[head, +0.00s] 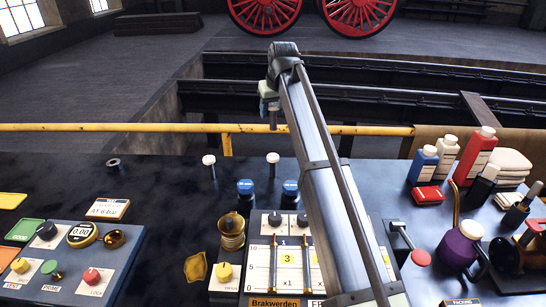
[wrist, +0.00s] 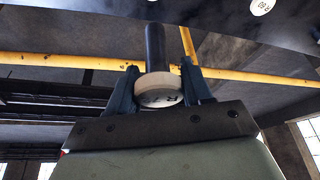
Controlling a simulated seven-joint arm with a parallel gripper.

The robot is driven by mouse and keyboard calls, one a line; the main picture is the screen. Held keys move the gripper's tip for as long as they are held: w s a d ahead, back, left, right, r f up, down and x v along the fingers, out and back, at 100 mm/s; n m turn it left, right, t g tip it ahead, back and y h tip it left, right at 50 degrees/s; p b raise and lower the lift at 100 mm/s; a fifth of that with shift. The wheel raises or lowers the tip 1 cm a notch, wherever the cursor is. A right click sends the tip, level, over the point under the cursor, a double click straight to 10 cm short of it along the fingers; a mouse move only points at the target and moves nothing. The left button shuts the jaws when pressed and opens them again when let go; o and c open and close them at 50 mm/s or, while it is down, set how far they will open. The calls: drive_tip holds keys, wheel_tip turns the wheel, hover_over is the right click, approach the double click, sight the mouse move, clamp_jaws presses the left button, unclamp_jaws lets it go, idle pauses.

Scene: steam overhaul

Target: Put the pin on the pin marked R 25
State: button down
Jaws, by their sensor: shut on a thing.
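My gripper (head: 270,98) hangs above the far part of the dark bench, near the yellow rail. It is shut on a pin (head: 273,117). In the wrist view, the fingers (wrist: 160,90) grip the pin at its pale round head (wrist: 159,92), which carries partly hidden lettering; its dark shaft runs up the picture. Two white-topped pins stand upright on the bench, one on the left (head: 209,161) and one on the right (head: 272,158), below the gripper in the picture. Their labels are unreadable in the head view. A white marked top (wrist: 262,6) shows in the wrist view; its characters are unclear.
A small dark ring (head: 113,163) lies at the bench's far left. Two blue-capped containers (head: 246,189) and a lever panel (head: 278,270) stand nearer. Bottles (head: 424,165) and tools crowd the right. The yellow rail (head: 120,127) runs behind the bench.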

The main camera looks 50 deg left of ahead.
drive_tip(key=shift+s+f+n+g, duration=0.15)
drive_tip(key=shift+n+g, duration=0.25)
drive_tip(key=shift+n, duration=0.7)
hover_over(272, 155)
drive_tip(key=shift+a+f, duration=0.1)
drive_tip(key=shift+f, duration=4.8)
drive_tip(key=shift+c, duration=2.4)
unclamp_jaws()
drive_tip(key=shift+f, duration=0.15)
drive_tip(key=w+v, duration=0.1)
drive_tip(key=v, duration=1.1)
drive_tip(key=shift+s, duration=0.45)
